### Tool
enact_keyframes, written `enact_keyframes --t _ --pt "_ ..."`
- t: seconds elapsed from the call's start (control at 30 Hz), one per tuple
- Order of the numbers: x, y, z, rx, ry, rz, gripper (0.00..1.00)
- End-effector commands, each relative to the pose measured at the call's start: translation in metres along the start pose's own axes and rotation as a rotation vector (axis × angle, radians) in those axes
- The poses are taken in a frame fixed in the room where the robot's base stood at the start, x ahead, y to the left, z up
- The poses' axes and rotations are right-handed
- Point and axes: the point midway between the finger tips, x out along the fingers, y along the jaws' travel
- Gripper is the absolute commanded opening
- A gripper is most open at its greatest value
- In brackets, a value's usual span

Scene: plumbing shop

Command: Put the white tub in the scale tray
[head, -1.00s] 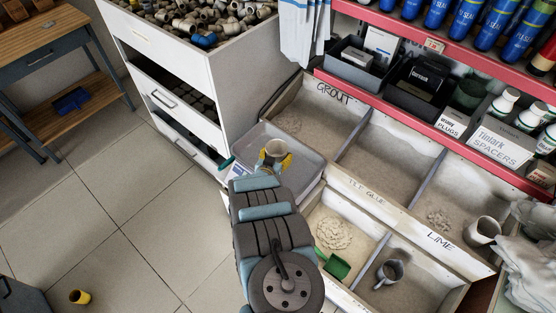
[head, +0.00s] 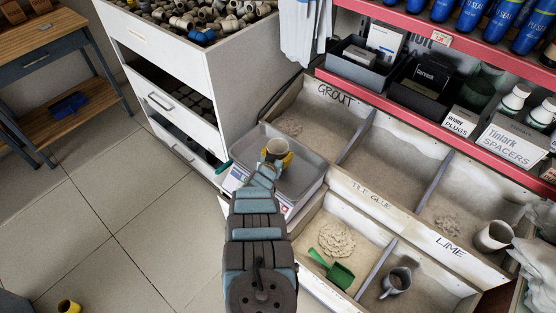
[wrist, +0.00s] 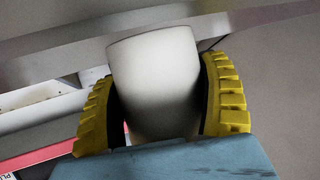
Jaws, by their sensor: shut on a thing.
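The white tub (head: 277,147) is held upright between the yellow fingers of my gripper (head: 275,161). In the wrist view the tub (wrist: 155,80) fills the space between the two fingers of the gripper (wrist: 160,110). The grey scale tray (head: 308,165) sits on the scale (head: 241,180) beside the white cabinet. In the head view the tub and fingers appear over the middle of the tray. I cannot tell whether the tub's base touches the tray; my fingers hide its lower part.
Wooden bins of powder (head: 373,184) stand to the right. The white drawer cabinet (head: 222,85) is at the left. A red shelf (head: 420,116) runs behind the bins.

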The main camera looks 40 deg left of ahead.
Motion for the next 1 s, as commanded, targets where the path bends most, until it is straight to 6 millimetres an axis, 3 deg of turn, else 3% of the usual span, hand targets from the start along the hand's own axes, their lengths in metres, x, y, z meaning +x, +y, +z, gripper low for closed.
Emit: enact_keyframes --t 0.17,0.43,0.87,0.9,0.97,1.0 --pt "0.007 -0.001 0.005 0.001 0.003 -0.001 0.41" --pt "0.018 -0.002 0.031 0.000 0.002 -0.001 0.41" --pt "0.019 -0.001 0.035 -0.001 0.001 -0.001 0.41" --pt "0.019 -0.001 0.034 -0.001 0.001 -0.001 0.87" --pt "0.019 -0.001 0.034 -0.001 0.001 -0.001 1.00" --pt "0.019 -0.001 0.034 -0.001 0.001 -0.001 1.00"
